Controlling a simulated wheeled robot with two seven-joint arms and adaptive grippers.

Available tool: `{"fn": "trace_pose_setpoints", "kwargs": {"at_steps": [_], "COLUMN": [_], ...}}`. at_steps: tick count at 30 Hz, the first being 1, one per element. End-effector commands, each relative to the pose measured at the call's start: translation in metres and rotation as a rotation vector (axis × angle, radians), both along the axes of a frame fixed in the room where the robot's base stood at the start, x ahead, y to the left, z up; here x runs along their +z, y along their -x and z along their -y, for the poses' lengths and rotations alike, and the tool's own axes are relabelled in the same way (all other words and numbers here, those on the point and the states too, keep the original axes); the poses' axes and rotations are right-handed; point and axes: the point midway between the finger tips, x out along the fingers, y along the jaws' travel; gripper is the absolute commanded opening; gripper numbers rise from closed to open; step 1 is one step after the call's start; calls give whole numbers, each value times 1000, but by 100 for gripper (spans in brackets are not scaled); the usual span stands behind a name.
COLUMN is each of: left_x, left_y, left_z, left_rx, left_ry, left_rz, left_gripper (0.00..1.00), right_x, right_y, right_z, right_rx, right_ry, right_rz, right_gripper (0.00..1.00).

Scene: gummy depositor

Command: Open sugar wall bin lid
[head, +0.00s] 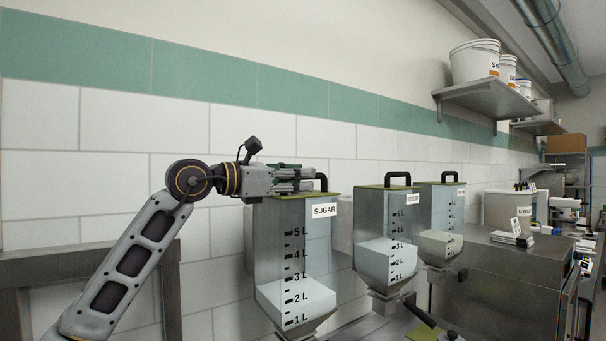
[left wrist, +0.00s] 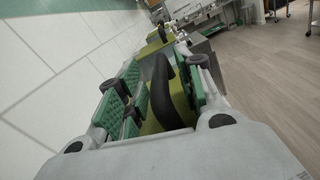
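The sugar wall bin (head: 291,250) is a clear, wall-mounted bin with a SUGAR label, litre marks and pale contents low inside. Its olive-green lid (head: 300,195) lies flat on top and looks closed. The lid's black handle (head: 322,181) shows at the lid's right edge, and also in the left wrist view (left wrist: 161,92). My left gripper (head: 300,178) is level just above the lid, fingers pointing right at the handle. In the left wrist view, its green-padded fingers (left wrist: 164,84) stand apart on both sides of the handle, with a visible gap on the left. My right gripper is not in view.
Two similar bins with green lids and black handles (head: 398,178) hang further along the wall to the right. A steel counter (head: 510,270) stands right of them. White buckets (head: 474,61) sit on a high shelf. The wall left of the sugar bin is bare.

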Motion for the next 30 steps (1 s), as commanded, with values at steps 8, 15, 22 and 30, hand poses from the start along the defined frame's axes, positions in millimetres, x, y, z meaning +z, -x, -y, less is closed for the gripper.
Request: {"fn": "trace_pose_setpoints", "kwargs": {"at_steps": [8, 15, 22, 30], "left_x": [0, 0, 0, 0], "left_y": [-8, -9, -9, -9], "left_z": [13, 14, 14, 14], "left_rx": [0, 0, 0, 0], "left_ry": [-1, -1, -1, -1], "left_rz": [1, 1, 1, 1], "left_gripper": [36, 36, 16, 0], "right_x": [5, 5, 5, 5], "right_y": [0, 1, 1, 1], "right_z": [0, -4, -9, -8], "right_rx": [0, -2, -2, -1], "right_ry": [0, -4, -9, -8], "right_rz": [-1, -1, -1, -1], "right_gripper": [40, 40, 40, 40]}}
